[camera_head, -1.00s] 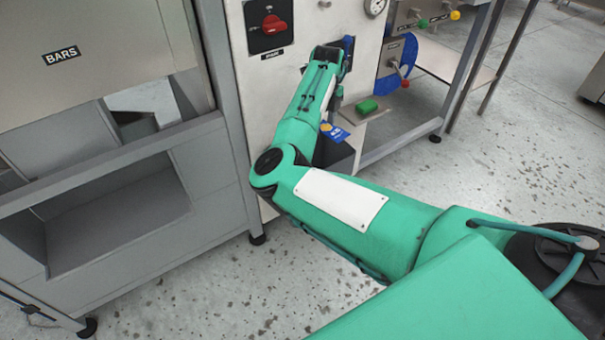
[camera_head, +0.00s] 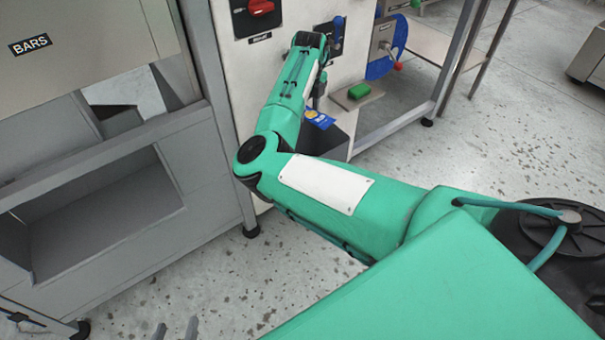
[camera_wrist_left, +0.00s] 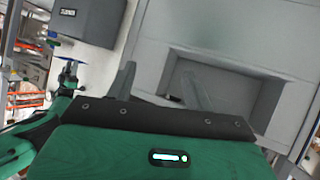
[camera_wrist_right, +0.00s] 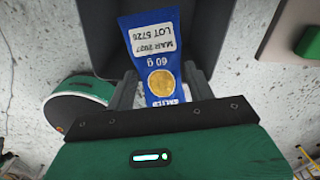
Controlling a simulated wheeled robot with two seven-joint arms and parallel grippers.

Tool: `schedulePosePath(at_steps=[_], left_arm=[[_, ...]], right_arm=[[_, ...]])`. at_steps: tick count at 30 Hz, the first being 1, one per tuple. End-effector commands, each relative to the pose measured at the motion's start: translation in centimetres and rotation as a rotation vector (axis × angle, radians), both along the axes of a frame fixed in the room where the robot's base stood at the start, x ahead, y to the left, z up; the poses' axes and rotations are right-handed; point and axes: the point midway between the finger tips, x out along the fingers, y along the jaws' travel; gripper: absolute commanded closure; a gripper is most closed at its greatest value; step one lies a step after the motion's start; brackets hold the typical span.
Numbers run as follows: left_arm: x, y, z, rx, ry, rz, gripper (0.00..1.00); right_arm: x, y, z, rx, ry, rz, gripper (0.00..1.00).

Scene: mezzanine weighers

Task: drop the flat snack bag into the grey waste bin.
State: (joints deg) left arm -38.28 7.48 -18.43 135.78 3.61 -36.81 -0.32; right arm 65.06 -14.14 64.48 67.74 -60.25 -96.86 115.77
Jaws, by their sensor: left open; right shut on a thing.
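The flat snack bag (camera_wrist_right: 157,62) is blue with a white label and a yellow round picture. My right gripper (camera_wrist_right: 160,92) is shut on it. The bag hangs upright in the right wrist view, over the dark grey waste bin (camera_wrist_right: 103,40). In the head view the bag (camera_head: 319,118) shows just above the bin (camera_head: 338,148), which is partly hidden behind my right arm. I cannot tell how high the bag is over the rim. My left gripper (camera_wrist_left: 158,88) is open and empty, in front of a grey cabinet; its fingertips (camera_head: 176,331) show at the head view's bottom edge.
The grey BARS cabinet (camera_head: 110,190) with an open recess stands at left. A white panel with a red switch (camera_head: 262,8) stands behind my right arm. Speckled floor is clear in front.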

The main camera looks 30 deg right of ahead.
Motion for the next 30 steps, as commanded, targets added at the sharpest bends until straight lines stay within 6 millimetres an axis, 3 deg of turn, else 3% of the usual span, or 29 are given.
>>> schedulePosePath(at_steps=[2,17,30], left_arm=[[0.2,-0.7,-0.1,-0.028,-0.046,-0.003,0.47],[3.0,-1.6,5.2,-0.185,-0.449,0.04,0.47],[4.7,0.2,11.8,-0.261,-0.789,0.091,0.47]], right_arm=[[0.0,0.0,-0.6,0.0,0.0,0.0,0.69],[0.0,0.0,-2.4,0.0,0.001,0.0,0.69],[0.0,0.0,-3.4,0.0,0.0,0.001,0.69]])
